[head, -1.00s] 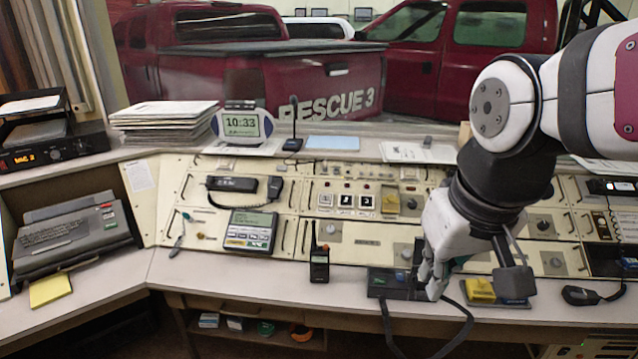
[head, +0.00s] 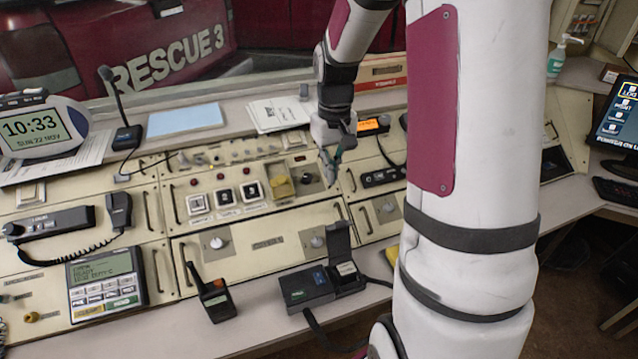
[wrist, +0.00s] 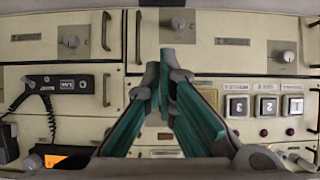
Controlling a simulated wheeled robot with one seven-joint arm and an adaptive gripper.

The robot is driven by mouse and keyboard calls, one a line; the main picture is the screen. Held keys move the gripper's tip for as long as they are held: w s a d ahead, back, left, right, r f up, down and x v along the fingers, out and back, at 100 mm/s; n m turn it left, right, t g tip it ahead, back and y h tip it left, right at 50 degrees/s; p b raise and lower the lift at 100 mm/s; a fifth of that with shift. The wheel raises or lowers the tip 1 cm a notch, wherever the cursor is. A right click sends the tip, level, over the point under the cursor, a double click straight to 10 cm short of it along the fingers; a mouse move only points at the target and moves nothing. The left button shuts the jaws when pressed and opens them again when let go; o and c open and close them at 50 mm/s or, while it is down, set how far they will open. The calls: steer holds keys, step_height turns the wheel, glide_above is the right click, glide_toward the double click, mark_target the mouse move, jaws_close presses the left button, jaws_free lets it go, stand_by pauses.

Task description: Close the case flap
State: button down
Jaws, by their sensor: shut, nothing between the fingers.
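My gripper (head: 331,178) is above and behind the case, in front of the console panel, clear of the flap. Its teal fingers are shut and empty, and meet in the wrist view (wrist: 165,75). The case is not in the wrist view.
A handheld radio (head: 214,299) stands left of the case. A black cable runs from the case along the desk front. Console panels with handles, knobs and square buttons (head: 226,196) rise behind. My arm's large link covers the desk right of the case.

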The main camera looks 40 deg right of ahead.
steer(key=s+a+f+p, duration=0.1)
steer(key=s+f, duration=0.2)
steer(key=f, duration=0.5)
steer(key=shift+s+f, duration=0.25)
stand_by(0.4)
